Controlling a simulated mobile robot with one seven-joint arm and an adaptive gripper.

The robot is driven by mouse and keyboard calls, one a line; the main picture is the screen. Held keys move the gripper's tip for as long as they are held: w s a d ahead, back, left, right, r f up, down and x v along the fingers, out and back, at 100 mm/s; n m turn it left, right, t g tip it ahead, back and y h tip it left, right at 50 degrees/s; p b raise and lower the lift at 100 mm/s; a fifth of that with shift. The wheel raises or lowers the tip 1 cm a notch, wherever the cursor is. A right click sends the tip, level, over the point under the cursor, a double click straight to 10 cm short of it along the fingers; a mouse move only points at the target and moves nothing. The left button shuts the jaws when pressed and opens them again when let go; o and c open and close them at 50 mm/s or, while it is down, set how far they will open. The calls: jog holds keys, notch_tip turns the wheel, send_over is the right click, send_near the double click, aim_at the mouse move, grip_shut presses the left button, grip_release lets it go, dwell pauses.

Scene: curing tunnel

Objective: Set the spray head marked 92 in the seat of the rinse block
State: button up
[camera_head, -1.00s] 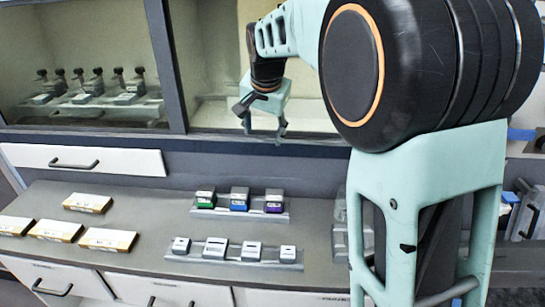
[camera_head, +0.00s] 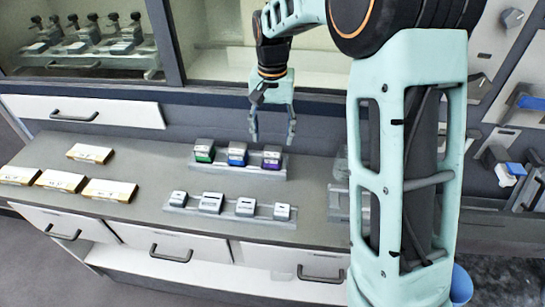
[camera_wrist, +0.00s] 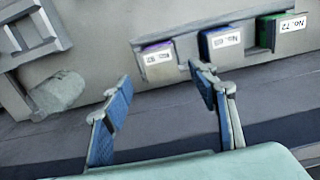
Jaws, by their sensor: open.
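Three coloured heads stand in a grey rack (camera_head: 225,171) at the back of the counter: green (camera_head: 204,150), blue (camera_head: 238,153) and purple (camera_head: 272,157). In the wrist view the purple head (camera_wrist: 158,62) bears a label that seems to read 92; the blue head (camera_wrist: 225,40) seems to read 69 and the green one (camera_wrist: 285,30) 72. My gripper (camera_head: 272,132) is open and empty, above and behind the purple head. In the wrist view its fingers (camera_wrist: 160,92) are apart, short of the rack. A grey frame with a recess (camera_wrist: 35,45), possibly the rinse block, is partly cut off at left.
A front rack (camera_head: 230,211) holds several small grey pieces. Several yellow-edged boxes (camera_head: 90,153) lie at left. A pale rounded piece (camera_wrist: 58,92) lies near the recessed frame. My arm hides part of the counter's right side. A glazed cabinet (camera_head: 85,45) stands behind.

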aim_at(272, 151)
notch_tip(272, 151, down, 6)
jog(key=b, duration=0.3)
jog(key=shift+r, duration=0.1)
jog(key=shift+r, duration=0.1)
jog(key=c, duration=1.3)
notch_tip(272, 151, up, 6)
jog(key=p, duration=0.4)
jog(key=shift+p, duration=0.4)
jog(key=shift+r+p, duration=0.9)
jog(key=shift+r, duration=0.6)
